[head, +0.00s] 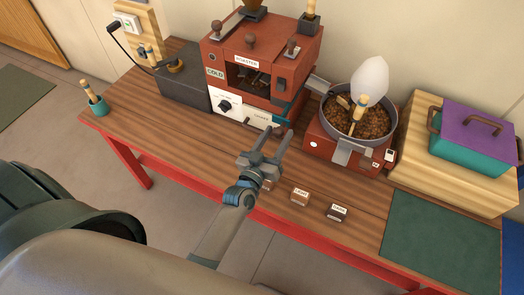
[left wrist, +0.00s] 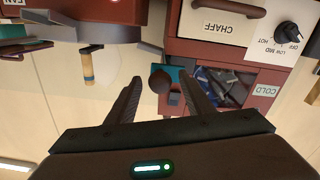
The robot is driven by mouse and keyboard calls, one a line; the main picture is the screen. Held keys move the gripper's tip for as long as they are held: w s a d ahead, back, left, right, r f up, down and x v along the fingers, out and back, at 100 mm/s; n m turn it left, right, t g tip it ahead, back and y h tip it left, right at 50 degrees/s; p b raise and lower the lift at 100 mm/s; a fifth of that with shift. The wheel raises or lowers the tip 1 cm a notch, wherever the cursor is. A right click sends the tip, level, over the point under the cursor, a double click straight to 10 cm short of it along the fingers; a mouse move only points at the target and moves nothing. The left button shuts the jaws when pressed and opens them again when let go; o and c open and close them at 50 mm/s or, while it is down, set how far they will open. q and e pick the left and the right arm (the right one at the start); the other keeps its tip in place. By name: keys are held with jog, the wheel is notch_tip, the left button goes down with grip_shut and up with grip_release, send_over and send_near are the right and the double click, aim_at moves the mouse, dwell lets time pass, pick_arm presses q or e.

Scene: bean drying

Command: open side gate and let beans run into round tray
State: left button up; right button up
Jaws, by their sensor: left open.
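The red roaster (head: 235,62) stands at the back of the table. A teal piece, perhaps the side gate (left wrist: 177,73), is at its lower side, with a dark round knob (left wrist: 160,79) beside it in the left wrist view. A grey chute (head: 318,84) leads from the roaster toward the round tray (head: 325,118). The tray holds brown beans (head: 368,121) and a wooden-handled stirrer; a white plume rises over it. My left gripper (head: 276,134) is open in front of the roaster's lower right corner. Its fingers flank the knob in the wrist view; contact cannot be told.
The chaff drawer (head: 257,121) is on the roaster's front. Two small labelled blocks (head: 300,197) lie near the table's front edge. A teal box with a purple lid (head: 478,128) sits on a wooden block at the right. A green mat (head: 440,240) lies clear at front right.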

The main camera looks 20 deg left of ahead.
pick_arm(q)
jog(key=s+b, duration=0.5)
jog(key=s, duration=1.2)
jog(key=shift+a, duration=0.3)
